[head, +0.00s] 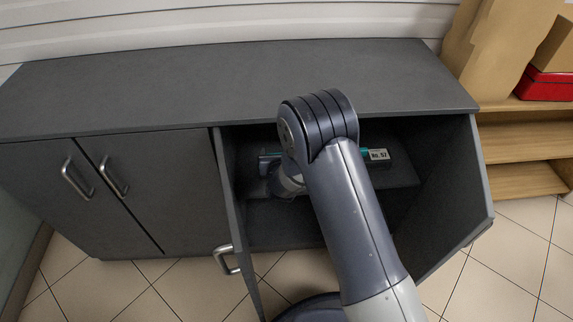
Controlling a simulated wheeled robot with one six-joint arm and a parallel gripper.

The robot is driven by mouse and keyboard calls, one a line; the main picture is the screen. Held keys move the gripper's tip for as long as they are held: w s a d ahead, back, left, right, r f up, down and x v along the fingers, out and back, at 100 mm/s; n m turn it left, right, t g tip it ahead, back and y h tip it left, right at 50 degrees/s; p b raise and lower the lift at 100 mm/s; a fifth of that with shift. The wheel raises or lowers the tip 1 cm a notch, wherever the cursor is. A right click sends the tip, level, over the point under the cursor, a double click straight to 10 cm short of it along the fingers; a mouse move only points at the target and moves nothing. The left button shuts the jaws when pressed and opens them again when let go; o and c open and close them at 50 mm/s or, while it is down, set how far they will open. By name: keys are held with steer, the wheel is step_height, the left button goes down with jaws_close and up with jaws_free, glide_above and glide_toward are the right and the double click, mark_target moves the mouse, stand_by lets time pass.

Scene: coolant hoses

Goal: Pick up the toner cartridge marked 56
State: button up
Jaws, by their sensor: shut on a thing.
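A long dark toner cartridge (372,156) with a teal strip lies across the inside of the open cabinet compartment, at shelf height. A pale label at its right end appears to read "No. 57", though the digits are small. My arm hides its middle. My gripper (284,180) is inside the compartment, at the left part of the cartridge, shut on it. Its fingertips are mostly hidden by my own arm. I cannot tell whether the cartridge touches the shelf.
Two closed doors with handles stand further left. A wooden shelf (525,140) with cardboard boxes and a red box (545,86) stands at right.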

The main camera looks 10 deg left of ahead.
steer(key=c, duration=0.6)
steer(key=shift+o, duration=0.2)
steer(key=shift+r, duration=0.1)
